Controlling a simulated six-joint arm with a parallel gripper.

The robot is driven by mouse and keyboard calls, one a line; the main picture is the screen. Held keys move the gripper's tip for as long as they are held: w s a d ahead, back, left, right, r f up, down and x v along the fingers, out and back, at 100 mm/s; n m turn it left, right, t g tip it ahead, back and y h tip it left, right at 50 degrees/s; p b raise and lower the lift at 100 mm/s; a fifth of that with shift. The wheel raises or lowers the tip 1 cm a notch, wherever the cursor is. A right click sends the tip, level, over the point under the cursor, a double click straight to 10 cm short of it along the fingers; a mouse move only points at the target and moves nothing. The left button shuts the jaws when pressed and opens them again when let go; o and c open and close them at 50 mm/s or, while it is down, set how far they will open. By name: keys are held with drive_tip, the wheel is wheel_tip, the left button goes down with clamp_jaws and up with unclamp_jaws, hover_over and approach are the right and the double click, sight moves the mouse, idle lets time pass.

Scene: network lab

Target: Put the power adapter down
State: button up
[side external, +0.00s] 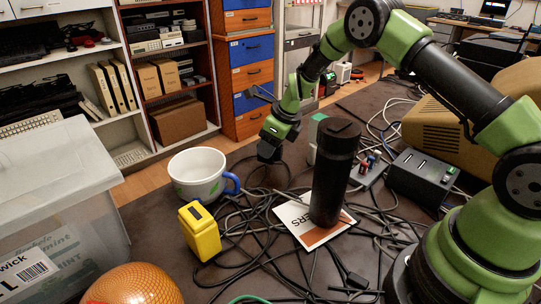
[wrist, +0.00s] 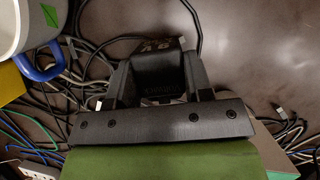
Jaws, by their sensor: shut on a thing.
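The power adapter (wrist: 158,72) is a black block in the wrist view, held between the two dark fingers of my gripper (wrist: 157,82). My gripper is shut on it. In the side view my gripper (side external: 269,150) points down behind the white mug, near the far edge of the cable tangle. The adapter is hard to tell from the dark fingers there. I cannot tell whether its underside touches the table or the cables.
A white mug with a blue handle (side external: 197,172) stands close by. A yellow device (side external: 200,231), black tumbler (side external: 334,177) on a card, and black power box (side external: 421,176) stand among tangled cables. Bare table (wrist: 255,45) shows at upper right in the wrist view.

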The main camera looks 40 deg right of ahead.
drive_tip(key=shift+f, duration=1.6)
drive_tip(key=shift+f, duration=0.15)
drive_tip(key=o, duration=1)
